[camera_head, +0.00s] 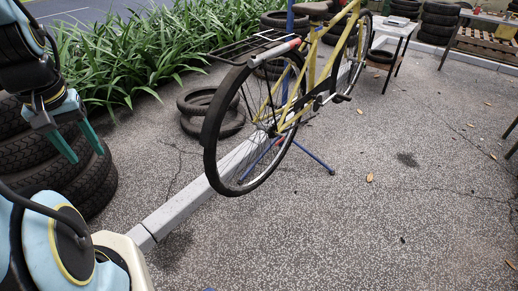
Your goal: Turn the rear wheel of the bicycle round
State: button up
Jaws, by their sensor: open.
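A yellow bicycle (318,62) is held up on a blue repair stand (314,158) in the middle of the view. Its rear wheel (209,150), with a black tyre and thin spokes, faces me at the near end and appears raised off the ground. A black rear rack (246,46) sits above the wheel. My gripper (82,146) is at the left, pointing down, with two teal fingers apart and nothing between them. It is well to the left of the rear wheel and does not touch it.
Stacked tyres (95,186) stand beside my gripper at the left. Loose tyres (190,103) lie behind the wheel. A pale kerb beam (180,208) runs under the bicycle. A small table (397,29) stands at the back. The paved ground to the right is mostly clear.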

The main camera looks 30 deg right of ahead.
aim_at(209, 154)
jog(key=l+u, duration=0.35)
jog(key=l, duration=0.15)
jog(key=k+l+u, duration=0.15)
jog(key=l+u, duration=0.15)
jog(key=l, duration=0.2)
jog(key=k+l, duration=0.1)
jog(key=l, duration=0.35)
jog(key=k+l+u, duration=0.1)
jog(key=l, duration=0.35)
jog(key=k+l, duration=0.2)
jog(key=l, duration=0.25)
jog(key=k+l, duration=0.1)
jog(key=l, duration=0.35)
jog(key=k+l+u, duration=0.1)
jog(key=l, duration=0.3)
jog(key=k+l, duration=0.2)
jog(key=l, duration=0.25)
jog(key=k+l+u, duration=0.1)
jog(key=l, duration=0.35)
jog(key=k+l, duration=0.2)
jog(key=l, duration=0.2)
